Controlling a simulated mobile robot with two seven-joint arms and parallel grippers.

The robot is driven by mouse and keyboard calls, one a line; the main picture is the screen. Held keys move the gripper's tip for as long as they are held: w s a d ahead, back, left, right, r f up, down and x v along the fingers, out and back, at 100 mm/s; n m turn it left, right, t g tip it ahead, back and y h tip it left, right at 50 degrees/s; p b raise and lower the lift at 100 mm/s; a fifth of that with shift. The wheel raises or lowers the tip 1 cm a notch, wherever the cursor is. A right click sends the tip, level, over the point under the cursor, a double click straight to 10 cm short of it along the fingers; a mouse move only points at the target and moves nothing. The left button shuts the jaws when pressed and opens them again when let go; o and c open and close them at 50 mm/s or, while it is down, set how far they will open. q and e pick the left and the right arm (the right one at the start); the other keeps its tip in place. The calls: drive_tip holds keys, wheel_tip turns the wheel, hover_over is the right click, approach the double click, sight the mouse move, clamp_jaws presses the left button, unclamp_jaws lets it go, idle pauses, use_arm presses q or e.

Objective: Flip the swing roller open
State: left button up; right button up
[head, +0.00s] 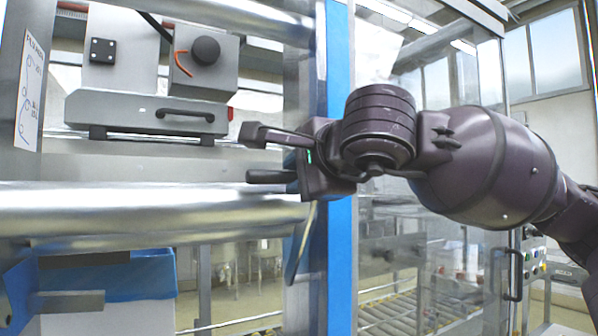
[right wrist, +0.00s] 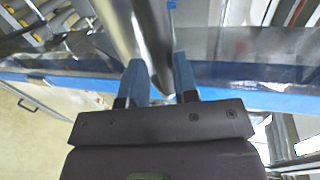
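A long shiny silver roller (head: 130,212) runs level across the left half of the head view; I take it as the swing roller. My right gripper (head: 256,156) reaches in from the right past the blue post. Its two fingers are apart, pointing left, with nothing between them in the head view; the lower finger is just above the roller's right end. In the right wrist view the fingers (right wrist: 160,82) are also apart, and a silver roller (right wrist: 147,35) shows beyond and between the tips. I cannot tell whether they touch it. My left gripper is not in view.
A blue upright post (head: 342,255) with clear panels stands behind my right wrist. Another silver roller (head: 235,14) crosses the top. A grey unit with a dark handle (head: 186,115) is above the main roller. Blue and grey machine parts (head: 130,276) lie below it.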

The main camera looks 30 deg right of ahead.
drive_tip(key=shift+o, duration=0.9)
drive_tip(key=shift+w+f, duration=0.15)
drive_tip(key=shift+f, duration=0.75)
drive_tip(key=r+p+v, duration=0.1)
drive_tip(key=v, duration=1)
drive_tip(key=shift+r, duration=0.1)
